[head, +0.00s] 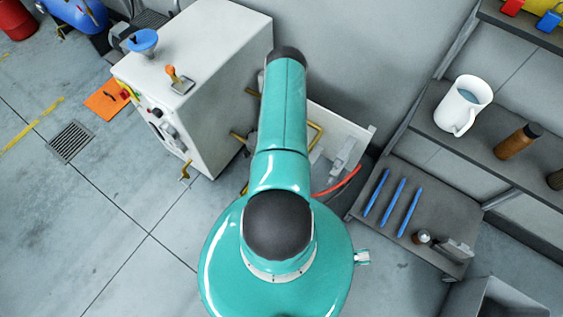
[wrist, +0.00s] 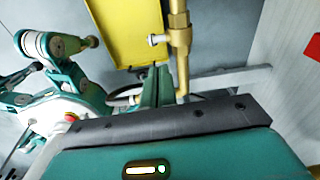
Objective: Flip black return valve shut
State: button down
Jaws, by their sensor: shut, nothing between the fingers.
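I cannot make out a black valve handle in either view. In the wrist view a brass pipe with a fitting (wrist: 179,36) runs down at the upper middle. A small pale-tipped stub (wrist: 157,39) sticks out of its left side. My gripper (wrist: 160,72) is shut and empty, its fingers just below the stub and close to the pipe's left side. I cannot tell whether they touch it. In the head view my teal arm covers the gripper and part of the brass piping (head: 316,136) beside the white cabinet.
Floor at left is mostly clear.

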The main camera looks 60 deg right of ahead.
notch_tip(320, 180, down, 11)
jog(key=s+a, duration=0.1)
jog(key=s, duration=0.1)
jog(key=shift+m, duration=0.3)
